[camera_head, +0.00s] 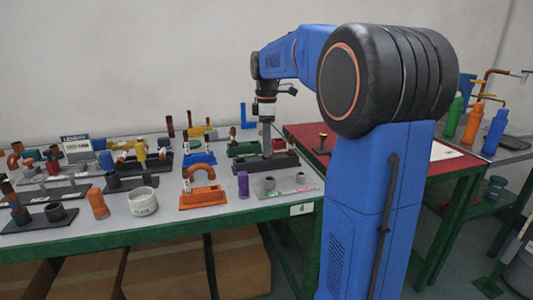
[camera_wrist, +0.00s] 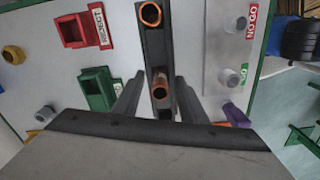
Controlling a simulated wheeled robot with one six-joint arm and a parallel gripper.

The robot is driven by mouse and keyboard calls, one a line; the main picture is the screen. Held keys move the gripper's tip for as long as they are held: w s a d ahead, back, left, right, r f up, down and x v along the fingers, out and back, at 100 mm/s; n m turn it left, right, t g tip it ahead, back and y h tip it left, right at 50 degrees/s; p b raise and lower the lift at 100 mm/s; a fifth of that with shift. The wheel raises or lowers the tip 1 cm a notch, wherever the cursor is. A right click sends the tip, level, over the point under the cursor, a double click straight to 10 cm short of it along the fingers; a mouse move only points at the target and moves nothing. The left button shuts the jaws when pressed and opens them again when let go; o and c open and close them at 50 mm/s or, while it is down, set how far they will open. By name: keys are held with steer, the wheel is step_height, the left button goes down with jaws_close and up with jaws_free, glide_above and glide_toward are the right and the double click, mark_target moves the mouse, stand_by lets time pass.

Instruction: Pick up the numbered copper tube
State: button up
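In the wrist view a copper tube (camera_wrist: 160,85) stands in a long black holder (camera_wrist: 156,45), its open end facing the camera. My gripper (camera_wrist: 159,80) is open, with one finger on each side of this tube and gaps showing. A second copper-rimmed tube (camera_wrist: 151,14) sits at the far end of the same holder. No number is readable on either tube. In the head view my gripper (camera_head: 266,140) points down at the black holder (camera_head: 275,162) near the table's right end; the tubes there cannot be made out clearly.
A green bin (camera_wrist: 97,90) and a red bin (camera_wrist: 72,30) lie left of the holder in the wrist view. A grey GO/NO GO plate (camera_wrist: 222,50) lies right. In the head view an orange stand (camera_head: 203,198), purple piece (camera_head: 243,184) and white cup (camera_head: 142,202) stand along the front.

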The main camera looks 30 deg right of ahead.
steer(key=shift+f, duration=0.1)
jaws_close()
